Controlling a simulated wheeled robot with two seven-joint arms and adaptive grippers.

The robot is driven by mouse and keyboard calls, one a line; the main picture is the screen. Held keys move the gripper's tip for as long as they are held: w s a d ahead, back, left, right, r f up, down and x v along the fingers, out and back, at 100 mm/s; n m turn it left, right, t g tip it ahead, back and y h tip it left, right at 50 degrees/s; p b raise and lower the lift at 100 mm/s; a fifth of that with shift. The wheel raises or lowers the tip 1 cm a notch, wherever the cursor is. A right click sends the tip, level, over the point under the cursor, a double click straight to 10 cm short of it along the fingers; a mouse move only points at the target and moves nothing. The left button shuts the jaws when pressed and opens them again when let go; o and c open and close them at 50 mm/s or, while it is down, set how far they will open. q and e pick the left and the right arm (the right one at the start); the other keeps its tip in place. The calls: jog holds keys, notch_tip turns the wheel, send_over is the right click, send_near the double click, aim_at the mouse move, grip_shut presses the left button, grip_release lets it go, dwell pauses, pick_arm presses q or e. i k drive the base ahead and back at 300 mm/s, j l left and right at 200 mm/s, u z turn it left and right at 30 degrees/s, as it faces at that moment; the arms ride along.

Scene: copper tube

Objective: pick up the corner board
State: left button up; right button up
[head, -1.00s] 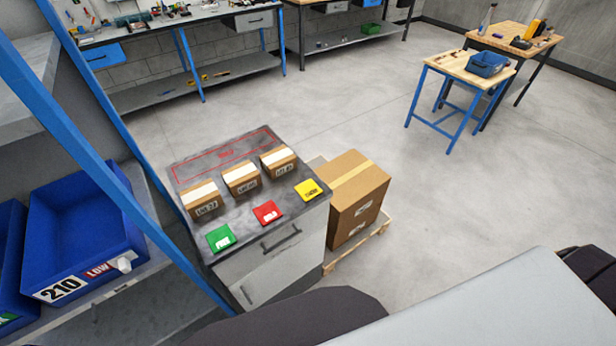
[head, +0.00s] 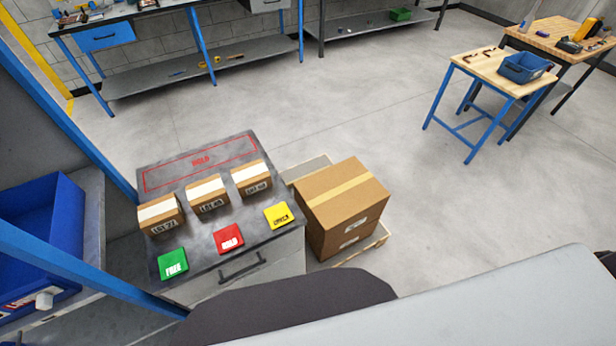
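I cannot make out a thing that is clearly a corner board. A dark-topped cabinet (head: 195,245) stands in front of me in the head view. On it are three small cartons with lot labels, the left one (head: 160,214), the middle one (head: 207,194) and the right one (head: 250,178). In front of them lie a green FREE card (head: 172,264), a red HOLD card (head: 229,239) and a yellow card (head: 278,215). Neither of my grippers is in view.
A large carton (head: 343,205) sits on a pallet right of the cabinet. Blue shelving with a blue bin (head: 40,225) is close on the left. A small wooden-topped table (head: 485,66) holds a blue tray (head: 526,67). The floor between is clear.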

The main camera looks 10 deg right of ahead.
aim_at(290, 185)
jog(key=i+l, duration=0.15)
jog(key=l, duration=0.25)
jog(key=i+l, duration=0.15)
jog(key=l, duration=0.2)
jog(key=i+l, duration=0.15)
jog(key=l, duration=0.25)
